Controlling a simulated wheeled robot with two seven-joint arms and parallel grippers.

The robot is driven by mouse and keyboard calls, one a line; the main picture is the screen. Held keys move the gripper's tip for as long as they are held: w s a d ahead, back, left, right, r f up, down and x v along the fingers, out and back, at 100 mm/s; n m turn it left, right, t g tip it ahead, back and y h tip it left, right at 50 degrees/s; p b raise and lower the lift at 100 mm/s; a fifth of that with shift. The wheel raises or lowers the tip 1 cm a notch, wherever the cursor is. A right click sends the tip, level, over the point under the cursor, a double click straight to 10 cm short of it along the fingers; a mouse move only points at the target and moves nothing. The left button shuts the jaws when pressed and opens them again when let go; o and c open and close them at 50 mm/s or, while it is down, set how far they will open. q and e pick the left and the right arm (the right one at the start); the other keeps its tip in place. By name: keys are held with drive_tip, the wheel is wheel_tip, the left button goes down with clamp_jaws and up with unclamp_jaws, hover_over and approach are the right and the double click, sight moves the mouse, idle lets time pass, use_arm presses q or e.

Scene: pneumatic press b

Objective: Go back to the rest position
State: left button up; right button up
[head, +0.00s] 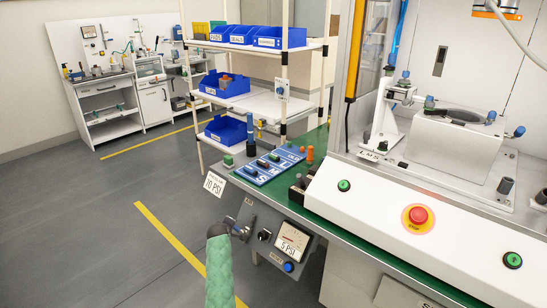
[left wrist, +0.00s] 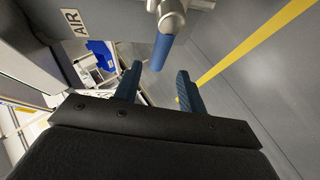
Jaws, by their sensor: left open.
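My left gripper (left wrist: 159,70) is open in the left wrist view, its two blue fingers apart with nothing gripped. The blue handle (left wrist: 161,50) of a metal valve (left wrist: 168,14) hangs just ahead, its end close to the gap between the fingertips. I cannot tell whether they touch. An AIR label (left wrist: 75,23) is on the panel beside it. In the head view my green-sleeved arm rises at the bottom, close to the bench's front, and the gripper there is too small and covered to make out. My right gripper is in neither view.
The press bench has a white control panel (head: 385,207) with green buttons and a red stop button (head: 418,215). A pressure gauge (head: 292,240) and a 70 PSI sign (head: 214,184) are at its front. A shelf rack with blue bins (head: 224,84) stands behind. Grey floor (head: 85,225) at left is clear.

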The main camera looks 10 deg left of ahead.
use_arm(q)
drive_tip(key=s+d+m+g+h+p, duration=0.15)
drive_tip(key=s+m, duration=0.25)
drive_tip(key=s, duration=1)
drive_tip(key=s+d+m+g+y+p, duration=0.1)
drive_tip(key=s+d+m+g+p, duration=0.2)
drive_tip(key=s, duration=1)
drive_tip(key=s+d+r+m+g+p, duration=0.1)
drive_tip(key=s+d+r+m, duration=0.2)
drive_tip(key=s, duration=0.9)
drive_tip(key=s+d+r+m+g+h+p, duration=0.1)
drive_tip(key=s+d+r+m, duration=0.2)
drive_tip(key=s, duration=1)
drive_tip(key=s+d+r+m+g+h+p, duration=0.1)
drive_tip(key=s+d+r, duration=0.5)
drive_tip(key=s, duration=0.6)
drive_tip(key=shift+s+d+r+m+g+p, duration=0.2)
drive_tip(key=shift+d+r+m+g+p, duration=0.25)
drive_tip(key=shift+d+m, duration=0.55)
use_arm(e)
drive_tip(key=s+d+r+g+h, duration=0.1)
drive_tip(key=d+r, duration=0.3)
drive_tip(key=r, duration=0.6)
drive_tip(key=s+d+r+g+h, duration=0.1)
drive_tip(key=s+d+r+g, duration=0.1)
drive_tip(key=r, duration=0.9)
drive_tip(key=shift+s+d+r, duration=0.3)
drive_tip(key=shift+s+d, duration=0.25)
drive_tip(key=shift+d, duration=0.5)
